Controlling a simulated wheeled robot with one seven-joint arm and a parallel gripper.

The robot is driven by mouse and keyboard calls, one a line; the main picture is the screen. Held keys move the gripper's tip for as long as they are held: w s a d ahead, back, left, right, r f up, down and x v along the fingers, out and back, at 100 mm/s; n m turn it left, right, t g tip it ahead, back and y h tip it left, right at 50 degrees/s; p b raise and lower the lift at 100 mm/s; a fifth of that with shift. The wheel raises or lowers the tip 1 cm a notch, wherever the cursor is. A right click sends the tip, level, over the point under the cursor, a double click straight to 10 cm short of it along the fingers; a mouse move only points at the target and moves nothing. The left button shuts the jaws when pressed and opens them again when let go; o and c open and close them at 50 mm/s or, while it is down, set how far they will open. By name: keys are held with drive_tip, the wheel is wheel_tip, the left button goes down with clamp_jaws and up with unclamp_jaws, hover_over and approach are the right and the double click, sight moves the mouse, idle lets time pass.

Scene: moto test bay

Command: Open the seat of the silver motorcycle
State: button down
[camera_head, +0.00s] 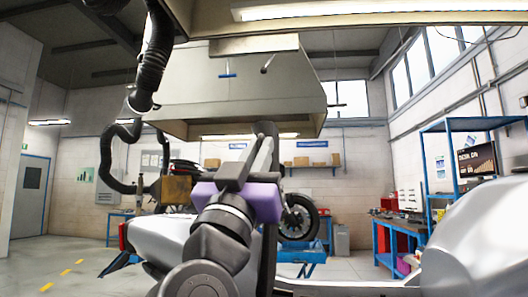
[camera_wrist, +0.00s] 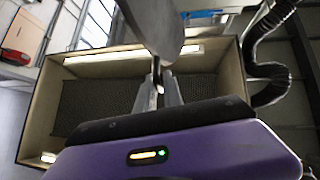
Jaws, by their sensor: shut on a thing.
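The silver motorcycle shows in the head view as a pale tail (camera_head: 160,238) with a red lamp at left and a large rounded silver body (camera_head: 475,245) at right. Its dark seat (camera_head: 267,129) stands raised, almost upright and edge-on, behind my arm. My gripper (camera_head: 262,150) is up at the seat's top end. In the wrist view my gripper (camera_wrist: 158,74) is shut on the edge of the seat (camera_wrist: 158,22), a smooth grey shape coming down from the top. My arm hides much of the seat and the space under it.
A big extraction hood (camera_head: 235,90) hangs overhead, with a black hose (camera_head: 155,55) at left. Another motorcycle's wheel (camera_head: 298,218) is behind, near a blue lift (camera_head: 300,255). A blue workbench (camera_head: 385,240) and shelf (camera_head: 435,165) stand at right. Floor at left is clear.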

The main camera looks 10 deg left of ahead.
drive_tip(key=c, duration=1.5)
unclamp_jaws()
drive_tip(key=shift+c, duration=0.2)
drive_tip(key=b+v, duration=0.1)
drive_tip(key=v, duration=0.7)
drive_tip(key=shift+r, duration=0.15)
